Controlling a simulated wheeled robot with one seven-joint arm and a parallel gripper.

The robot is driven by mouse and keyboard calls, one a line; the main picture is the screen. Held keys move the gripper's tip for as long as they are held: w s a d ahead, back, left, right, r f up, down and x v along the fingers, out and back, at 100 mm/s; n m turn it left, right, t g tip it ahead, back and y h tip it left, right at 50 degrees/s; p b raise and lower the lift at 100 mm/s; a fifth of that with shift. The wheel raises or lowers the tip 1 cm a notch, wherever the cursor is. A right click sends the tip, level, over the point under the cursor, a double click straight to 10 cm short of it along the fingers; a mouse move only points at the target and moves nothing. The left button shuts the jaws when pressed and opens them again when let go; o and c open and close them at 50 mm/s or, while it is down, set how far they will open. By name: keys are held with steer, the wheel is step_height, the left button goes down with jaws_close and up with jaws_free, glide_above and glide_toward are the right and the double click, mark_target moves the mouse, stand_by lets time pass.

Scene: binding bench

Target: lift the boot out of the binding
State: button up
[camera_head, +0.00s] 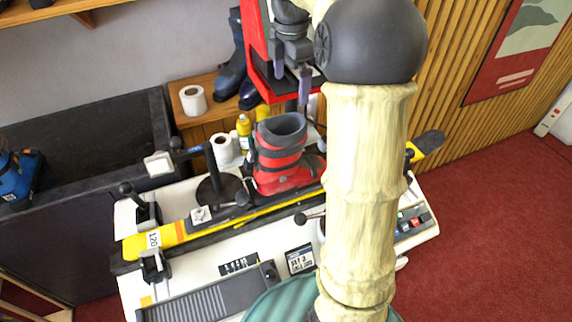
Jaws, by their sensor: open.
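The red ski boot (278,160) with a dark grey cuff stands upright on the yellow ski (170,235) in the middle of the bench. The binding around its sole shows only in part; a black toe-side piece (243,196) sits just left of the boot, and my arm covers part of the area to its right. My gripper (292,75) is above and slightly right of the boot, apart from it, with two grey-purple fingers spread and nothing between them.
The white bench (245,275) carries black clamps (154,264), a dark round stand (219,190) and buttons (412,220). A red upright frame (254,40) stands behind the boot. A yellow bottle (244,132) and paper rolls (193,100) are nearby. A dark bin (90,130) is at left.

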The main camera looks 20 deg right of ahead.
steer(key=p, duration=0.2)
glide_toward(296, 155)
steer(key=w, duration=0.1)
steer(key=w+f, duration=0.1)
steer(key=w, duration=0.1)
steer(key=w+f, duration=0.1)
steer(key=shift+w+d+f, duration=0.1)
steer(key=shift+w, duration=0.3)
steer(key=f+p, duration=0.1)
steer(key=f, duration=0.4)
steer(key=shift+a+p, duration=0.2)
steer(key=shift+p, duration=0.2)
steer(key=shift+w, duration=0.1)
steer(key=shift+c, duration=0.2)
